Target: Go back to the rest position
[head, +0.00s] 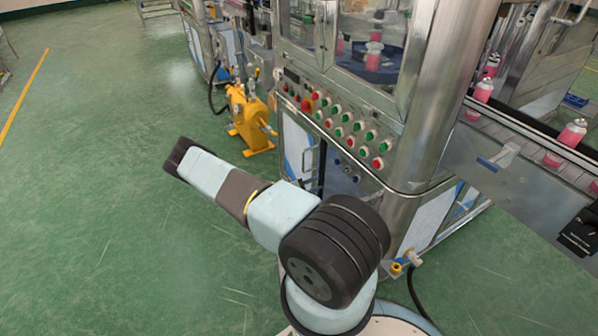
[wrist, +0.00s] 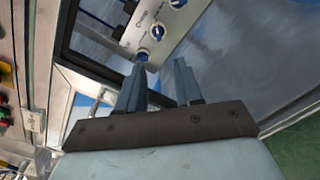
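In the wrist view, my gripper (wrist: 160,65) has its two blue-grey fingers apart, with nothing between them. Beyond the fingertips is a pale panel with blue-ringed knobs (wrist: 143,54), which looks tilted in this view. I cannot tell the exact gap between fingertips and panel. In the head view, my arm bends up and to the left in front of the machine. My fingers cannot be made out there.
The crimping machine (head: 410,145) stands close to my arm, with a button panel (head: 335,122). A yellow device (head: 249,117) stands behind the arm. Green floor (head: 90,200) is clear at left.

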